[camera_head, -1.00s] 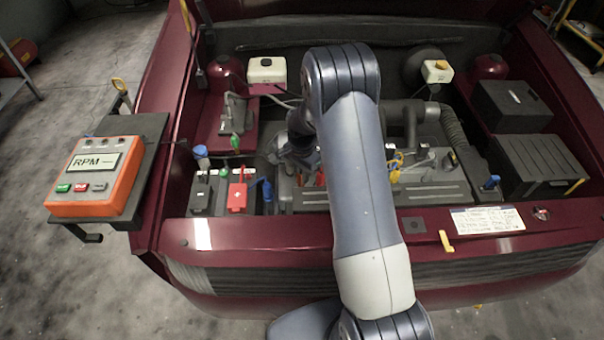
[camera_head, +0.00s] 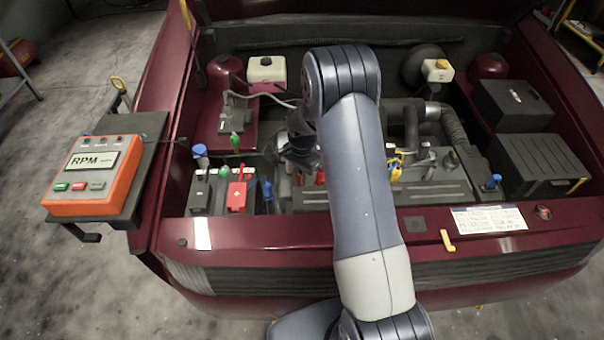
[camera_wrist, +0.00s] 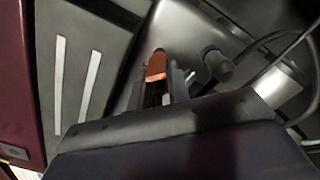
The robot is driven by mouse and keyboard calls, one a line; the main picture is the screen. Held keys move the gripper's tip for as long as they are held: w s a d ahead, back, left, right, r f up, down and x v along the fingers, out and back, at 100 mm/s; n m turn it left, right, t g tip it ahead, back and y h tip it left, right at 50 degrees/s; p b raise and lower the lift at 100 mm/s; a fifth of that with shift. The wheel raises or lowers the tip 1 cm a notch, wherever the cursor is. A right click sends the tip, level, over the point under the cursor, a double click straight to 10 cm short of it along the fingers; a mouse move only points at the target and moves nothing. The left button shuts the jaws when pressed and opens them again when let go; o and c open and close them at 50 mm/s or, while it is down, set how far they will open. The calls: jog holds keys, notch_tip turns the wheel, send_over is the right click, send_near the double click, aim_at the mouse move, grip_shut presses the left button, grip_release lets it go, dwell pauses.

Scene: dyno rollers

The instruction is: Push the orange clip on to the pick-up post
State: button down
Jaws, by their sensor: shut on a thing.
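My gripper (camera_wrist: 158,76) is shut on the orange clip (camera_wrist: 156,64). The clip sticks up between the two dark fingers in the wrist view. A short grey knob-like post (camera_wrist: 219,66) stands to the right of the clip, apart from it in the picture; I cannot tell if it is the pick-up post. In the head view my gripper (camera_head: 301,152) hangs low over the engine's left part, and the clip cannot be made out there. The clip's lower end is hidden by the fingers, so I cannot tell what it touches.
A battery with a red terminal cover (camera_head: 237,195) stands left of my gripper. An orange RPM meter (camera_head: 93,175) sits on a side shelf at left. Cables (camera_wrist: 275,45) and engine parts crowd the right of the wrist view. The dark red front panel (camera_head: 290,233) lies nearer.

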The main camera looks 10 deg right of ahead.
jog(key=shift+f, duration=0.3)
jog(key=c, duration=1.3)
grip_release()
jog(key=shift+o, duration=0.2)
jog(key=shift+r, duration=0.1)
notch_tip(320, 180, up, 11)
jog(key=shift+f+b, duration=0.2)
jog(key=shift+b, duration=0.55)
notch_tip(320, 180, down, 11)
jog(key=shift+r+p, duration=0.15)
jog(key=shift+p, duration=0.4)
jog(key=shift+r, duration=0.25)
